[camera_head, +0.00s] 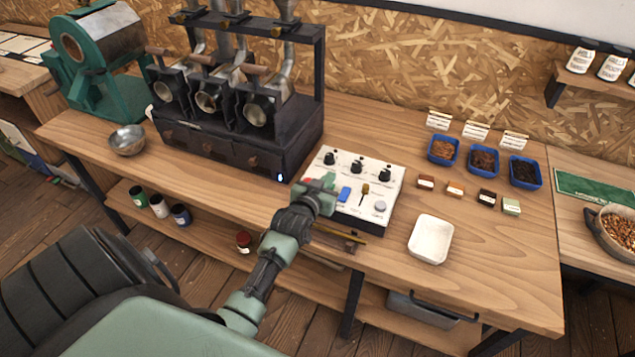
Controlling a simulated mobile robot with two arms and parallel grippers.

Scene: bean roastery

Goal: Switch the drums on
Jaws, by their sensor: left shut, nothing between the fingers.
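The black sample roaster (226,150) stands at the back of the bench with three small drums (207,99) in a row. A small blue light (281,176) glows at its lower right corner. To its right is a white control panel (352,208) with three black knobs (357,165) along the back. It also carries a blue switch (344,194), a brass lever (365,192) and a round grey button (380,207). My left gripper (328,181) is shut and empty at the panel's left side. It partly covers something red there; contact cannot be told. My right gripper is out of view.
A white square dish (430,239) lies right of the panel. Several small blocks and blue trays of beans (443,150) stand farther right, with label cards behind. A metal bowl (127,140) and a green roaster (93,60) are at left. The bench's front right is clear.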

